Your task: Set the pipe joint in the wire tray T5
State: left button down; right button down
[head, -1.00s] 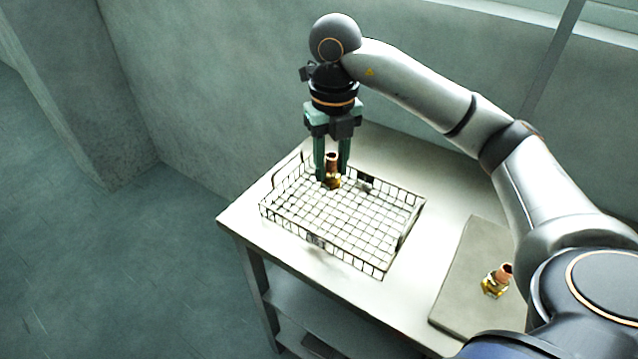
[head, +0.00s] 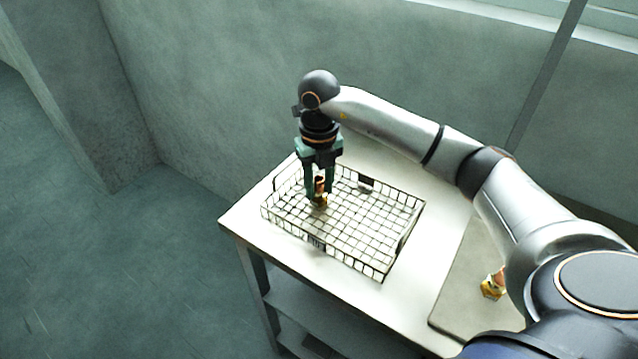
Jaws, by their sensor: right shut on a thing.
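The wire tray T5 (head: 375,262) is a shallow rectangular mesh basket on the pale table, with a dark tag on its front wall. My right gripper (head: 319,200) points down inside the tray's left part. It is shut on a copper and brass pipe joint (head: 320,185), which is upright between the fingers. The joint's brass lower end is low over the mesh floor; I cannot tell whether it touches. My left gripper is not in view.
A second pipe joint (head: 492,286) lies on a grey mat (head: 455,300) at the table's right, partly hidden by my right arm. The table (head: 245,213) stands near a grey wall. The rest of the tray is empty.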

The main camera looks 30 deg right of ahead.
aim_at(319, 178)
jog(key=shift+f, duration=0.15)
jog(key=c, duration=0.5)
grip_release()
notch_tip(319, 178, up, 12)
jog(key=shift+r, duration=0.2)
